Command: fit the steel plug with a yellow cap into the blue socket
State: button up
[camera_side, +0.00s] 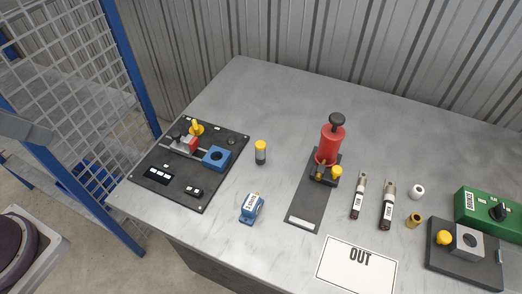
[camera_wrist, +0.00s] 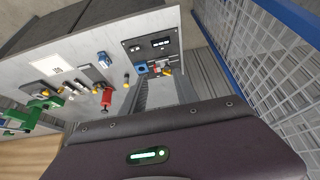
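The steel plug with a yellow cap (camera_side: 261,154) stands upright on the grey table, just right of the black board. In the wrist view the plug (camera_wrist: 126,79) is small and far off. The blue socket (camera_side: 211,163) is a block with a round dark hole in its top, fixed on the black board. It also shows in the wrist view (camera_wrist: 141,69). The plug is apart from the socket and the hole looks empty. My gripper's fingers show in neither view, so its opening is hidden.
The black board (camera_side: 167,186) also carries a red block and a yellow knob (camera_side: 196,128). A small blue device (camera_side: 251,209) lies in front of the plug. A red press (camera_side: 331,145) stands to the right. Bare table lies around the plug. A mesh fence (camera_side: 80,90) is at left.

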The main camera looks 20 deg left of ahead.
jog(key=o, duration=0.3)
dwell(0.4)
